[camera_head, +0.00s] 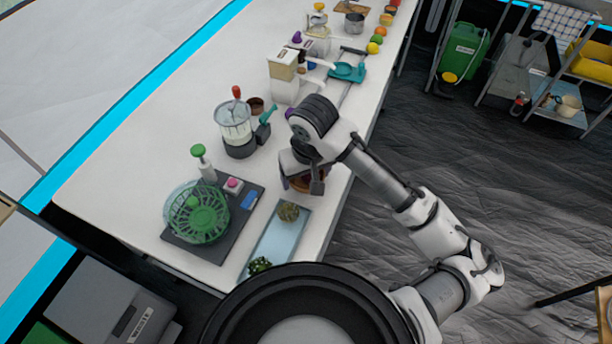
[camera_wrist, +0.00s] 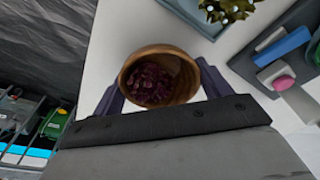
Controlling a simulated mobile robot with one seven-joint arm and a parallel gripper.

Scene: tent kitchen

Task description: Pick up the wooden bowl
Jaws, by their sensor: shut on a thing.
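The wooden bowl (camera_wrist: 185,87) is round and brown with dark purple-red pieces inside. In the wrist view it sits between the two fingers of my gripper (camera_wrist: 162,90), which is shut on it, one finger at each side. In the head view the bowl (camera_head: 304,184) is mostly hidden under my gripper (camera_head: 302,184), at the right edge of the white table. I cannot tell whether the bowl rests on the table or is slightly above it.
A pale blue tray (camera_head: 272,246) with spiky green plants lies left of and nearer than the bowl. A green basket (camera_head: 196,214) stands on a dark board. A blender (camera_head: 236,128) and a white dispenser (camera_head: 284,88) stand farther back. The table edge is close on the right.

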